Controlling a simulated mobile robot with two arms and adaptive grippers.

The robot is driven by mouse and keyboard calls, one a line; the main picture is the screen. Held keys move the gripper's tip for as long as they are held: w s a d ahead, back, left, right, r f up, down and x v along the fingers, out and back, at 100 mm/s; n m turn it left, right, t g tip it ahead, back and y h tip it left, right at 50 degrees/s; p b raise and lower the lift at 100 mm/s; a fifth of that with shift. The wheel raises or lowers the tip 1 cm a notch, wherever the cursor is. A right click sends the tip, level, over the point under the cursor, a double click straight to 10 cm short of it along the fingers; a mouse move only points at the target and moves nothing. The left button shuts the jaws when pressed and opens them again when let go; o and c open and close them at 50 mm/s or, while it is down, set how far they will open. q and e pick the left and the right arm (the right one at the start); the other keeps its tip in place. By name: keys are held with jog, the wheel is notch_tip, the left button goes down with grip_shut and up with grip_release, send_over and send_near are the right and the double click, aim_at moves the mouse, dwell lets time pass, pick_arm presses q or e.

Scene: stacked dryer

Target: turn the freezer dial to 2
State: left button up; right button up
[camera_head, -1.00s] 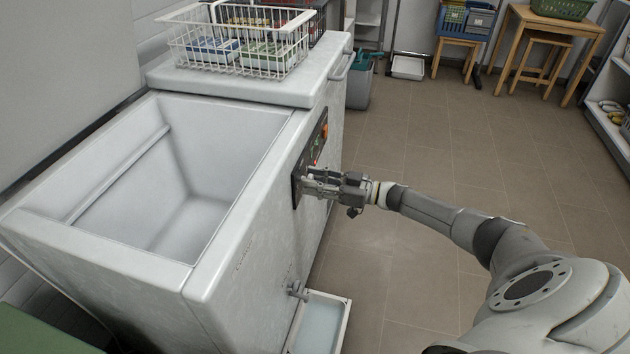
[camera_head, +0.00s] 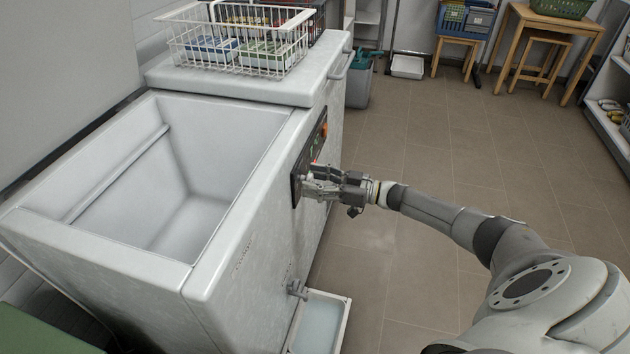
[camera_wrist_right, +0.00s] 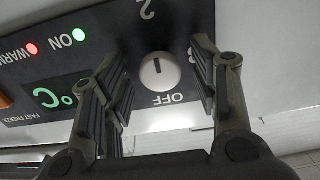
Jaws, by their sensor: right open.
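The freezer dial is a round white knob (camera_wrist_right: 158,72) on the dark control panel (camera_wrist_right: 160,25). In the wrist view, OFF is printed below it, a 2 above it and a partly covered 3 to its right. A short dark mark shows on the knob's upper half, on the side of the 2. My right gripper (camera_wrist_right: 163,72) is open, with its fingers left and right of the knob and visible gaps to it. In the head view my right gripper (camera_head: 308,180) is at the front panel of the freezer (camera_head: 270,235) and hides the dial.
The freezer's near compartment stands open and empty. A white wire basket (camera_head: 238,45) with packages sits on its far lid. A drain tap (camera_head: 296,290) sticks out low over a white tray (camera_head: 320,322).

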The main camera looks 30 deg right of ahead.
jog(key=v, duration=1.1)
jog(key=shift+s+d, duration=0.3)
